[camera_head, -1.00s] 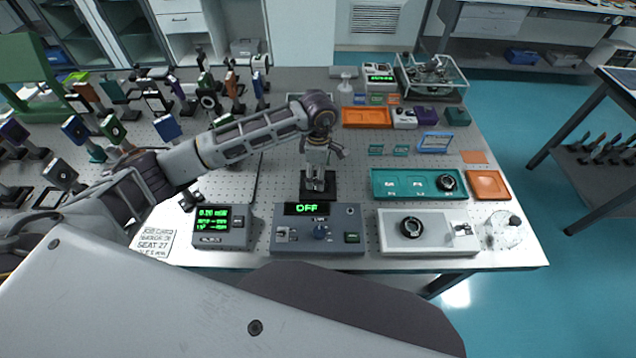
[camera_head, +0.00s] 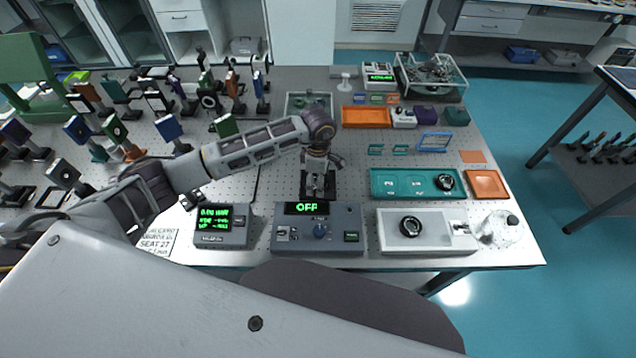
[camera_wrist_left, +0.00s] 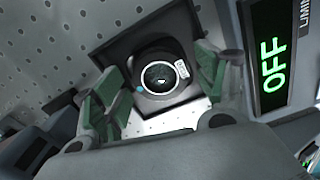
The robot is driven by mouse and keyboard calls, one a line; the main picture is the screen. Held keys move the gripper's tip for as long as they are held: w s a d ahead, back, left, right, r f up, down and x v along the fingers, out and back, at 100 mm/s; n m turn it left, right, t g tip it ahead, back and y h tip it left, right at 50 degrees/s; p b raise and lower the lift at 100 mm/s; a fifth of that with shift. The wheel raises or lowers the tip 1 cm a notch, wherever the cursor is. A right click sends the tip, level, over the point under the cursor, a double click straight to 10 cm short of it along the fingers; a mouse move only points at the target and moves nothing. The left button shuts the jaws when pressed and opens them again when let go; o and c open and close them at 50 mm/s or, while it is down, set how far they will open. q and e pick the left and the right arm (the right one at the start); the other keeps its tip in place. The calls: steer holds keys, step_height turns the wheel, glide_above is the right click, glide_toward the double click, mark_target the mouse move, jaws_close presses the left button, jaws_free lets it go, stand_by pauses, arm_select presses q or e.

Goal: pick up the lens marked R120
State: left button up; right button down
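A round lens in a black ring mount (camera_wrist_left: 162,76) with a small white label sits on a black square base in the left wrist view. The label is too small to read, so I cannot tell if it says R120. My left gripper (camera_wrist_left: 158,84) is open, with one green-padded finger on each side of the mount. I cannot tell whether the fingers touch it. In the head view my left gripper (camera_head: 318,183) is low over the black base and hides most of the lens. Other black round parts are in the teal tray (camera_head: 445,181) and on the pale plate (camera_head: 410,227); their marks are unreadable. My right gripper is out of view.
A grey control box reading OFF (camera_head: 318,236) stands just in front of the base. A smaller display box (camera_head: 222,232) is to its left. Many post-mounted optics crowd the table's left. An orange tray (camera_head: 366,117) and a clear bin (camera_head: 432,75) are behind right.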

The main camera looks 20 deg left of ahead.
arm_select(q)
steer(key=c, duration=0.9)
steer(key=shift+o, duration=0.2)
step_height(320, 180, up, 10)
steer(key=b, duration=0.1)
steer(key=shift+b, duration=0.3)
